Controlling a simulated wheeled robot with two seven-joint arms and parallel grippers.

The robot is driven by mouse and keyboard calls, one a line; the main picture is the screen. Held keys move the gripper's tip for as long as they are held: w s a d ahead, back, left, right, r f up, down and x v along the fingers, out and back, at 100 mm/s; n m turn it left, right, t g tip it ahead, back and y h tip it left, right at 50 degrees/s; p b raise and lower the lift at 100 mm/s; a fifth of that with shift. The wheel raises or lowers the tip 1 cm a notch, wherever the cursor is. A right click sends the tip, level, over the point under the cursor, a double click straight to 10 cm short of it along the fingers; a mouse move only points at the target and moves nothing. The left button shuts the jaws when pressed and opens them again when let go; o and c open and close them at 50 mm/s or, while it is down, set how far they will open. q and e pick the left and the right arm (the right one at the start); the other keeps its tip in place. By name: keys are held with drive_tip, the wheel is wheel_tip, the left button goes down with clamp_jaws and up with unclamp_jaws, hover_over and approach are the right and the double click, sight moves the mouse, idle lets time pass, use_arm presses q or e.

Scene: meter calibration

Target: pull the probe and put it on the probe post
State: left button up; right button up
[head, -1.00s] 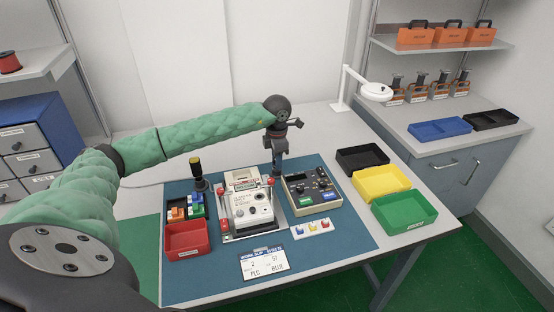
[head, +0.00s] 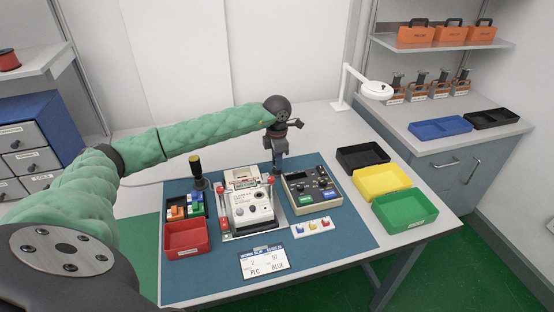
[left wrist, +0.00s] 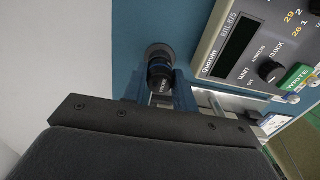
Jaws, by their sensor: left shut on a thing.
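My left gripper (head: 277,171) points down at the back of the blue mat, between the white fixture and the grey programmer box. In the left wrist view its fingers (left wrist: 160,92) are shut on the probe (left wrist: 160,70), a dark cylinder with a blue band and small pale lettering. The far end of the probe meets a round grey-brown piece (left wrist: 158,50); I cannot tell whether it is seated in it. I cannot single out an empty probe post. My right gripper is not in view.
The white fixture (head: 246,207) with red knobs and the programmer box (head: 311,188) flank the gripper closely. A yellow-topped black tool (head: 197,170) stands at the left, behind a red bin (head: 187,238). Black, yellow and green trays (head: 404,211) line the right. A lamp (head: 376,90) stands behind.

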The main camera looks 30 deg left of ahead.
use_arm(q)
drive_tip(key=shift+f, duration=0.15)
drive_tip(key=o, duration=1.4)
drive_tip(key=shift+r+p, duration=0.3)
drive_tip(key=shift+r, duration=1)
drive_tip(key=shift+r+p, duration=0.65)
drive_tip(key=shift+r, duration=1.55)
